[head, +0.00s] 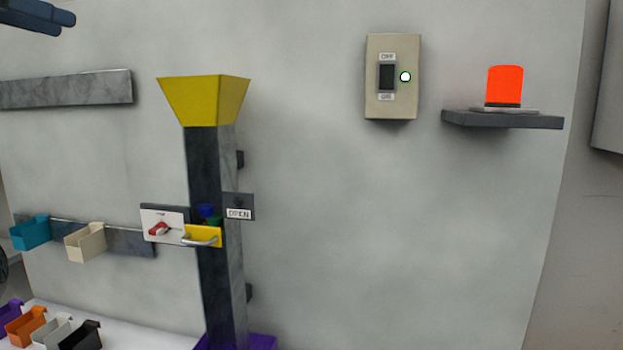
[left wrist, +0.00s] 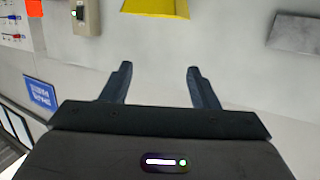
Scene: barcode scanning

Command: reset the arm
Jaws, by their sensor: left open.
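My left gripper (head: 62,20) shows only in part at the top left corner of the head view, high up in front of the wall. In the left wrist view its two dark fingers (left wrist: 159,78) stand well apart with nothing between them. The yellow funnel (head: 204,98) on top of a dark column (head: 207,165) is to the right of and below this gripper in the head view. The funnel also shows in part at the top of the left wrist view (left wrist: 157,8). My right gripper is in neither view.
A wall switch (head: 393,76) and a red lamp (head: 505,85) on a shelf (head: 502,120) are at the right. A grey ledge (head: 66,89) is at the left. Small bins hang below it, including a teal one (head: 30,233). More bins stand on a white surface (head: 130,325) at bottom left.

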